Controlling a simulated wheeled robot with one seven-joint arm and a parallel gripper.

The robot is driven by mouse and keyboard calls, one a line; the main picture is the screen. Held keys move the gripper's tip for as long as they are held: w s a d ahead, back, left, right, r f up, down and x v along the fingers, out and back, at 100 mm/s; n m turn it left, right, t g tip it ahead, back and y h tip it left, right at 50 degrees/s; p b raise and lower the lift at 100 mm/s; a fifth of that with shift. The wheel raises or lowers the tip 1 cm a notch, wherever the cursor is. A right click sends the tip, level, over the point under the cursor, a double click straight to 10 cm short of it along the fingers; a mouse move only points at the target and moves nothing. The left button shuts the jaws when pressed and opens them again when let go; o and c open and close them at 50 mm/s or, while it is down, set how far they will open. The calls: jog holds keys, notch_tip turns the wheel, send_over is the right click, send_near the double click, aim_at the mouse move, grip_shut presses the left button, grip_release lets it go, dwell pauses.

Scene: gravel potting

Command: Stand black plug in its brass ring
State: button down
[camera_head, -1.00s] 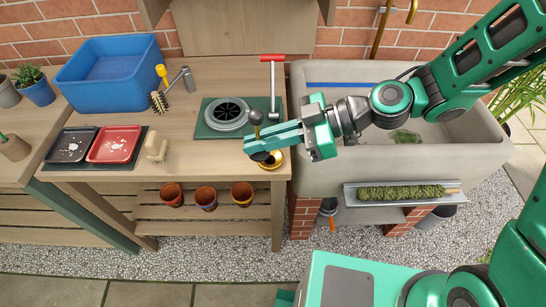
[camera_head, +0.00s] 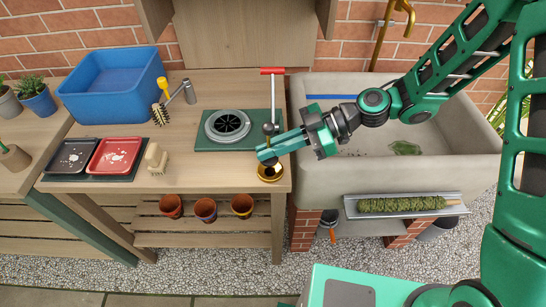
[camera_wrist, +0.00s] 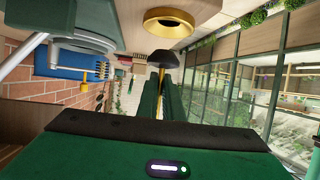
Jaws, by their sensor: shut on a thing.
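The brass ring (camera_head: 271,174) sits at the front right corner of the wooden bench, just below the plug. In the wrist view the ring (camera_wrist: 178,24) lies beyond the black end, with a visible gap between them. Part of the stem is hidden by my fingers.
A red-handled lever (camera_head: 272,72) and a round grey drain on a green plate (camera_head: 203,143) stand just behind. The stone sink (camera_head: 468,167) is at the right. A wooden brush (camera_head: 156,158), trays and a blue tub (camera_head: 112,85) are to the left.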

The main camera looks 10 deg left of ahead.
aim_at(270, 160)
jog(key=shift+f, duration=2.05)
jog(key=c, duration=1.9)
grip_release()
jog(key=v, duration=1)
jog(key=shift+w+d+r, duration=0.15)
jog(key=shift+w+d, duration=0.15)
jog(key=shift+w+d+r, duration=0.15)
jog(key=shift+d+r, duration=0.1)
jog(key=shift+d, duration=0.3)
